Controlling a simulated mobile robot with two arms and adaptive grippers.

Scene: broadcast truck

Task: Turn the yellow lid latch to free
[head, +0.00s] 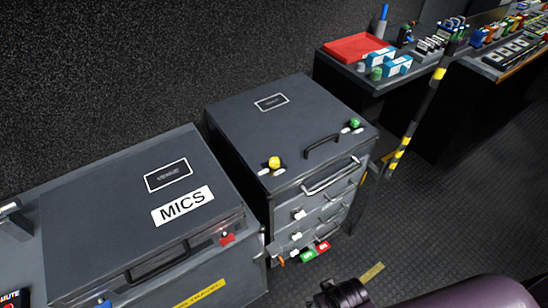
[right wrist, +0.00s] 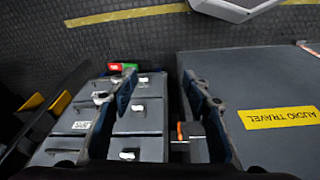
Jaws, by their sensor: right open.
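The yellow lid latch (head: 274,162) is a round knob at the front left corner of the closed lid of the dark drawer case (head: 285,115). Small white pieces lie beside it. A green knob (head: 355,123) sits at the lid's right corner. I cannot make out the yellow latch in the right wrist view. There my right gripper (right wrist: 160,92) is open and empty, its two dark fingers spread over the drawer fronts (right wrist: 138,118) and the gap beside the neighbouring case. In the head view my purple right arm comes in at the bottom; its fingers cannot be made out. My left gripper is not in view.
The MICS case (head: 120,210) stands close on the left, with a narrow gap. Its yellow label also shows in the right wrist view (right wrist: 278,117). Drawer handles (head: 332,177) and red and green tags (head: 316,250) stick out in front. Floor on the right is clear beyond a striped pole (head: 420,108).

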